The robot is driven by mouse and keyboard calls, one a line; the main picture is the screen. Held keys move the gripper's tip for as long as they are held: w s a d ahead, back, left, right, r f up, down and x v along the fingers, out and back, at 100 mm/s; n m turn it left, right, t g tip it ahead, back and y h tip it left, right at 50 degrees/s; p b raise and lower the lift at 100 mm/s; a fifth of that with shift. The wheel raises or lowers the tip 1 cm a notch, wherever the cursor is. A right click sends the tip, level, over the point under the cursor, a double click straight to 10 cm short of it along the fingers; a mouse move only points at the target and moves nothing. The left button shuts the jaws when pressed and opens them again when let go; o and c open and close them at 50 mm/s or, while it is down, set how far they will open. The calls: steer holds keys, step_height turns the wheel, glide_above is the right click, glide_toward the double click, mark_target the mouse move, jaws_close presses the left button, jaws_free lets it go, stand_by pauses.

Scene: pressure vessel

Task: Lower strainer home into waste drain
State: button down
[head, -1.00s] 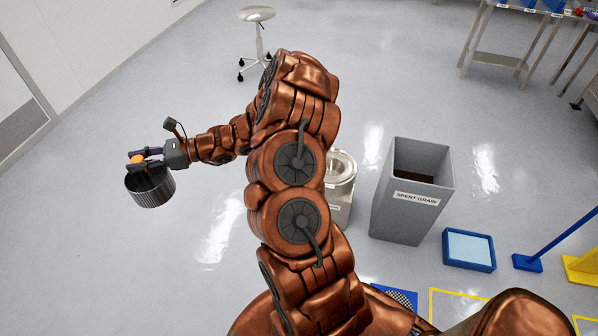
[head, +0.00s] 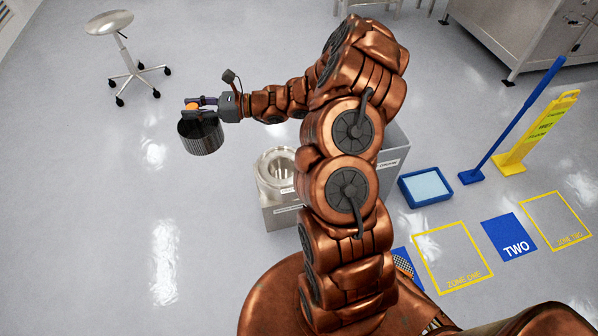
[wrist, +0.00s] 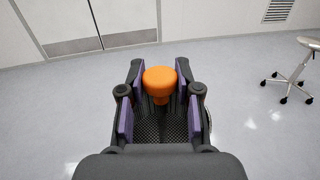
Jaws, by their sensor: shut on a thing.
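The strainer is a dark ribbed metal basket (head: 201,137) with an orange knob (head: 192,105) on top. My gripper (head: 203,104) is shut on the orange knob and carries the basket in the air, upright or nearly so. In the wrist view the orange knob (wrist: 159,80) sits between the two purple-padded fingers, with dark mesh below it. The waste drain appears to be the pale round opening (head: 279,168) on a grey box, right of and nearer than the strainer. My arm hides part of that box, and its label is too small to read.
A grey bin (head: 396,150) stands partly behind my arm. To the right are a blue tray (head: 425,187), a blue pole on a foot (head: 512,118) and a yellow floor sign (head: 536,132). A stool (head: 124,55) stands at upper left. The left floor is clear.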

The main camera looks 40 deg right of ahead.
steer(key=w+d+f+m+t+h+b, duration=0.35)
steer(key=d+f+b, duration=1.15)
steer(key=f+b, duration=0.5)
steer(key=w+d+f+m+t+h+b, duration=0.25)
steer(key=d+f+h+b, duration=0.25)
steer(key=d+f+b, duration=1.4)
steer(key=a+f+b, duration=0.4)
steer(key=f+b, duration=0.3)
steer(key=f, duration=0.1)
steer(key=shift+s+a+f+m+b, duration=0.2)
steer(key=shift+s+a+m+b, duration=0.1)
steer(key=shift+s+b, duration=0.1)
steer(key=shift+f+y, duration=0.25)
steer(key=shift+f, duration=0.35)
steer(key=c, duration=0.8)
jaws_free()
steer(key=shift+r, duration=0.15)
